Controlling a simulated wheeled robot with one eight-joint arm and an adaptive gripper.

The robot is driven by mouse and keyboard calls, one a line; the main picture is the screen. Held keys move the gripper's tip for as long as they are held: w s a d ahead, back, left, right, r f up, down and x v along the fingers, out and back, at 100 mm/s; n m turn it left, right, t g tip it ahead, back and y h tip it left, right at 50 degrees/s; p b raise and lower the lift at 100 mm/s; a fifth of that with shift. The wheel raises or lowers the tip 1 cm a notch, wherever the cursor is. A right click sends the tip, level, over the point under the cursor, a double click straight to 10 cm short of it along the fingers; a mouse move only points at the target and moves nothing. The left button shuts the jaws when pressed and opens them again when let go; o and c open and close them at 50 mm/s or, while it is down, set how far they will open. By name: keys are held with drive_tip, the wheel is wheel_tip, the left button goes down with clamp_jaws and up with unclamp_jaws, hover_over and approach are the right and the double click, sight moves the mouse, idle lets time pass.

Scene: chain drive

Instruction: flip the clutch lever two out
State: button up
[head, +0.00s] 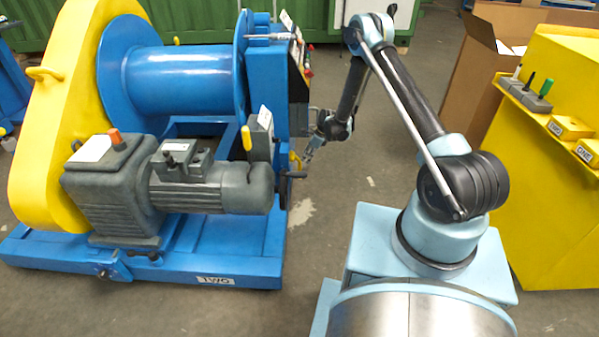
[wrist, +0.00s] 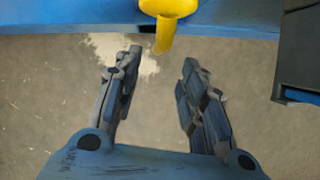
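The winch marked TWO (head: 215,281) is a blue drum machine with a yellow side cover and a grey motor. A yellow handle (head: 295,160) shows at its right side, close to my gripper (head: 309,154). In the wrist view a yellow lever (wrist: 166,28) with a rounded upper part projects from a blue edge. It lies just beyond and between the fingertips of my gripper (wrist: 161,60). The fingers are apart and empty. I cannot tell whether this yellow part is clutch lever two. Another yellow-topped lever (head: 246,138) stands by the motor.
A dark block (wrist: 299,50) is at the right in the wrist view. The floor (head: 330,210) between winch and my base is clear.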

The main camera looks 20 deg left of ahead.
sight(300, 169)
drive_tip(key=x, duration=1.1)
drive_tip(key=shift+a+f, duration=0.15)
drive_tip(key=shift+f, duration=0.05)
clamp_jaws()
